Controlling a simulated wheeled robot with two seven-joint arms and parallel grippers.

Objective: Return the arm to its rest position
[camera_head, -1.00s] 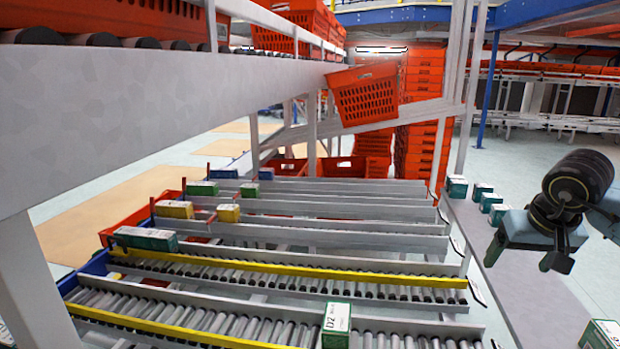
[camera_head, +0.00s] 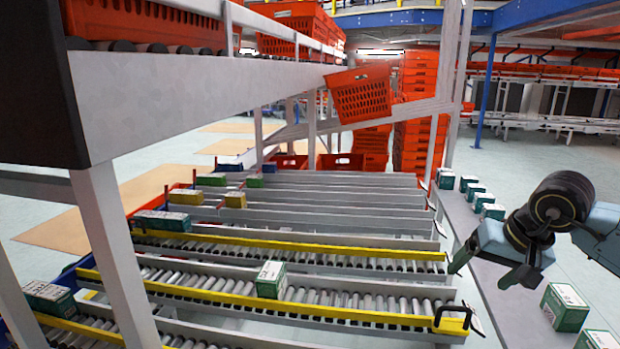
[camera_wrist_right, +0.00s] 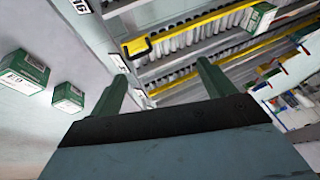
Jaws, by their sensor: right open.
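My right arm comes in from the right edge of the head view. Its gripper (camera_head: 492,266) is open and empty, pointing down and to the left, above the grey ledge (camera_head: 500,300) beside the roller lanes. In the right wrist view the two fingers of the gripper (camera_wrist_right: 160,85) stand apart with nothing between them. My left gripper is not in view.
Roller lanes with yellow rails (camera_head: 290,250) fill the middle. A green-and-white box (camera_head: 270,280) sits on one lane. Several boxes (camera_head: 565,306) line the ledge. An orange tote (camera_head: 361,94) tilts on a ramp behind. Pale floor lies open at right.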

